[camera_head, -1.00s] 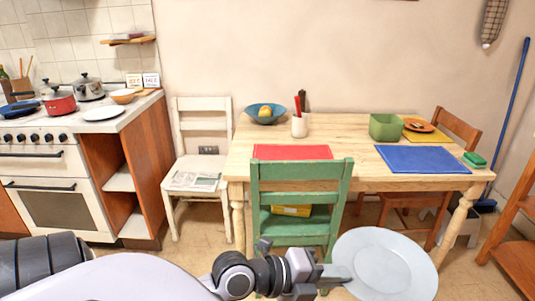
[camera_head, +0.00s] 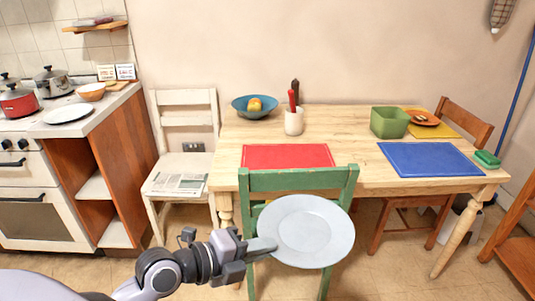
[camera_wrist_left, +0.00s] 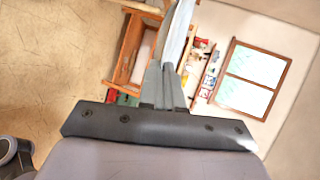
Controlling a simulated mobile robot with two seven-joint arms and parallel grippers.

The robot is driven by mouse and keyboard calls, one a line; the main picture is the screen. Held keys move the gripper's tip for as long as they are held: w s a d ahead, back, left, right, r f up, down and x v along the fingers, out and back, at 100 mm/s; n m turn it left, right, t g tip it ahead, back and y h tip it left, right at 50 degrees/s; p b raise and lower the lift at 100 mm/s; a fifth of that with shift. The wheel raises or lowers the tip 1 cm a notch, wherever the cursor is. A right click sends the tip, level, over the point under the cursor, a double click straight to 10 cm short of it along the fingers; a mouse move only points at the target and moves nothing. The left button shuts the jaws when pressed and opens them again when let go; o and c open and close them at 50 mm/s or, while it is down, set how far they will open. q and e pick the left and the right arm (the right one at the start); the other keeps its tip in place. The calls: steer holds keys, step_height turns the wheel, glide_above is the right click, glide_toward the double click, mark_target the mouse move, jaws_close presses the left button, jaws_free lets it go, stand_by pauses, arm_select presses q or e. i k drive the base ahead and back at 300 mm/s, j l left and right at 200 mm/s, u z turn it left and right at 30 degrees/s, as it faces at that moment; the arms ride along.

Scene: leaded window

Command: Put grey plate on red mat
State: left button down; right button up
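The grey plate (camera_head: 307,230) is held by its left rim in my left gripper (camera_head: 262,247), in front of the green chair. In the left wrist view the plate (camera_wrist_left: 180,35) shows nearly edge-on between the closed fingers (camera_wrist_left: 163,85). The red mat (camera_head: 288,156) lies flat on the near left part of the wooden table, behind the green chair's backrest. Its bare surface shows. My right gripper is in neither view.
The green chair (camera_head: 297,181) stands between the plate and the table (camera_head: 352,126). A blue mat (camera_head: 430,160), a green container (camera_head: 390,122), a blue bowl (camera_head: 254,107) and a cup (camera_head: 293,122) are on the table. A white chair (camera_head: 184,142) stands at left.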

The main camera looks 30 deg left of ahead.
mark_target(289, 159)
steer(key=i+j+u, duration=0.25)
steer(key=i+j, duration=0.2)
steer(key=i, duration=0.2)
steer(key=i+j, duration=0.2)
steer(key=i, duration=0.2)
steer(key=i+j, duration=0.25)
steer(key=i+u, duration=0.05)
steer(key=i, duration=0.05)
